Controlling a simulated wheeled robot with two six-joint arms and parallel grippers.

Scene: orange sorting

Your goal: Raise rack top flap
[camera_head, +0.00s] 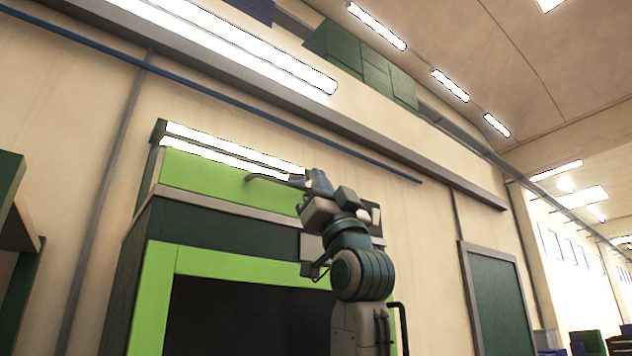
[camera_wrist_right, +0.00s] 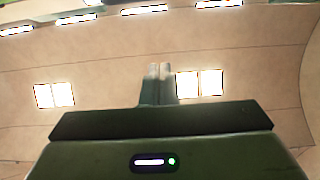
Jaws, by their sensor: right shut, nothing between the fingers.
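The rack (camera_head: 155,262) is a tall dark green cabinet with a bright green frame around a dark opening. Its top flap (camera_head: 205,174) is a bright green panel near the top, below white light strips. My right gripper (camera_head: 252,178) is raised in front of the flap's right part, its fingers pointing left. I cannot tell whether it touches the flap. In the right wrist view the two fingers (camera_wrist_right: 160,72) are together with nothing between them, against the ceiling. My left gripper is not in view.
A blue pipe (camera_head: 250,112) and a grey beam (camera_head: 400,158) run along the wall above the rack. A dark green door or panel (camera_head: 499,300) is at the right. A shelf edge (camera_head: 18,222) shows at the far left.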

